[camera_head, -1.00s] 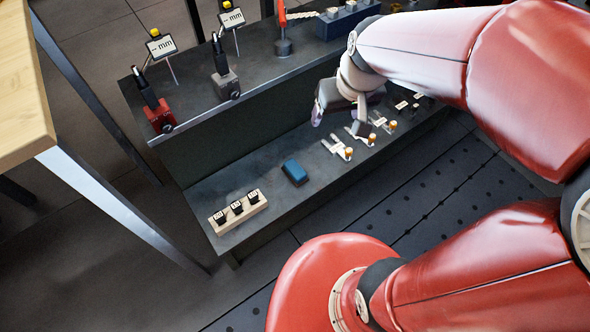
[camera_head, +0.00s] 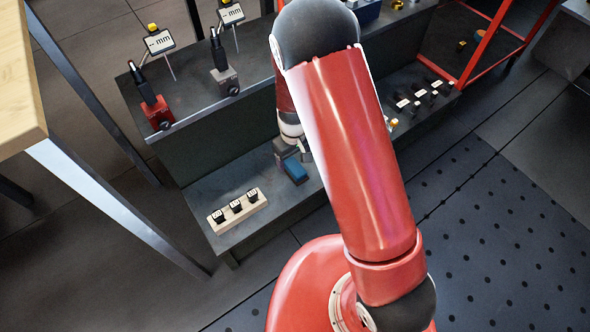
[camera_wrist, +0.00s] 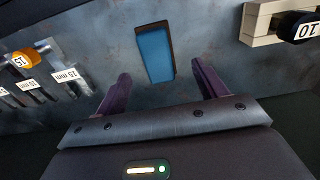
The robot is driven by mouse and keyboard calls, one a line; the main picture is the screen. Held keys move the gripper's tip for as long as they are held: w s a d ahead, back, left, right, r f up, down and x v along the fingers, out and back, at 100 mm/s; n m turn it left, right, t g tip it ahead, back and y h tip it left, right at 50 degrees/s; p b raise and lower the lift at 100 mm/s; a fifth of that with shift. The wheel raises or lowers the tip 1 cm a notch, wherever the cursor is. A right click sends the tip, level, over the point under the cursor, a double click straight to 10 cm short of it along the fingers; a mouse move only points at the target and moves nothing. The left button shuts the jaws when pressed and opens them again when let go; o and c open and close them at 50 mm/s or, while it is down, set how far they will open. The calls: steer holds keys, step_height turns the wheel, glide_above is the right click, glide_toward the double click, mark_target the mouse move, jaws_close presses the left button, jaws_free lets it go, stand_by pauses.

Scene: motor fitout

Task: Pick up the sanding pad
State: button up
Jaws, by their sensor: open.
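The sanding pad (camera_head: 295,169) is a blue block with a dark edge, lying on the lower grey shelf. In the wrist view the pad (camera_wrist: 154,52) shows at the top middle, ahead of the fingers and between their lines. My gripper (camera_wrist: 160,85) is open, with a purple-dark finger on each side and nothing between them. In the head view my gripper (camera_head: 290,155) is at the pad's upper left, partly hidden, and my arm covers part of the shelf to the right. I cannot tell the exact height of the fingertips above the shelf.
A wooden block with several dark labelled pieces (camera_head: 237,208) stands left of the pad on the lower shelf (camera_head: 275,205). Labelled gauge pieces (camera_wrist: 42,82) lie on the other side. Two stands with "mm" displays (camera_head: 159,42) are on the upper shelf.

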mark_target(295, 167)
steer(key=f, duration=0.5)
steer(key=shift+d+f, duration=0.2)
steer(key=shift+f, duration=0.05)
steer(key=c, duration=1.2)
steer(key=shift+r, duration=0.15)
step_height(295, 167, up, 20)
steer(key=p, duration=0.2)
